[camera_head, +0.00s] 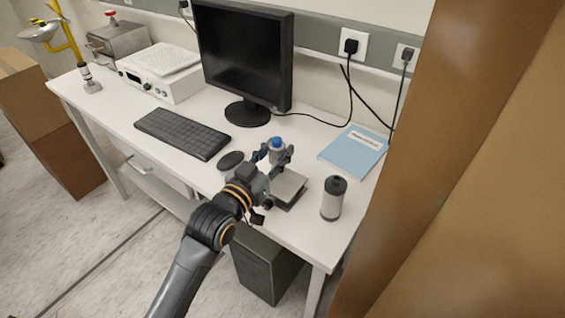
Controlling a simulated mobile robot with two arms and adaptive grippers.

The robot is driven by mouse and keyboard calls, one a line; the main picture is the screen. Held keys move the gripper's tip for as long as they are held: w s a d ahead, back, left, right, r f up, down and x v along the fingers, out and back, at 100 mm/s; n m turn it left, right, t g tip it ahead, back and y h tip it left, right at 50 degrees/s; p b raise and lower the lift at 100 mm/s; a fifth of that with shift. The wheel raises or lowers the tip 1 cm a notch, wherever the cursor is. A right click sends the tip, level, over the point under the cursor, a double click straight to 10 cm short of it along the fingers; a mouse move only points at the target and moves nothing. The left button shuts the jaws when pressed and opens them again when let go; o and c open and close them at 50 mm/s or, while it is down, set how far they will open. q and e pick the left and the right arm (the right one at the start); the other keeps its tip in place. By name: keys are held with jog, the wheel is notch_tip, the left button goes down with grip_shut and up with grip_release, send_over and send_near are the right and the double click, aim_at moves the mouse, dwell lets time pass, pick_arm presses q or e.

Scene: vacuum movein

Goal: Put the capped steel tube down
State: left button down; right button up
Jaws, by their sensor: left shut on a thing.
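My left gripper (276,156) reaches in over the white desk and is shut on the capped steel tube (276,146). The tube shows a blue cap and a short grey body between the fingers. It looks roughly upright. The fingers and arm hide its lower part, so I cannot tell whether it touches the desk. My right gripper is not in view.
The desk (190,105) holds a flat grey block (287,188), a black-topped cylinder (331,200), a blue book (354,150), a mouse (230,160), a keyboard (182,132) and a monitor (243,57). A brown panel (420,150) stands close at the right. Free desk shows between the monitor and book.

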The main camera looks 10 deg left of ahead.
pick_arm(q)
jog(key=w+f, duration=0.1)
jog(key=f, duration=0.1)
jog(key=w+f+p, duration=0.1)
jog(key=f, duration=0.1)
jog(key=w+f+p, duration=0.1)
jog(key=w+f, duration=0.1)
jog(key=f, duration=0.1)
jog(key=shift+d, duration=0.25)
jog(key=shift+w+f, duration=0.1)
jog(key=shift+f, duration=0.35)
jog(key=shift+f, duration=0.25)
jog(key=c, duration=0.9)
grip_release()
jog(key=shift+c, duration=0.2)
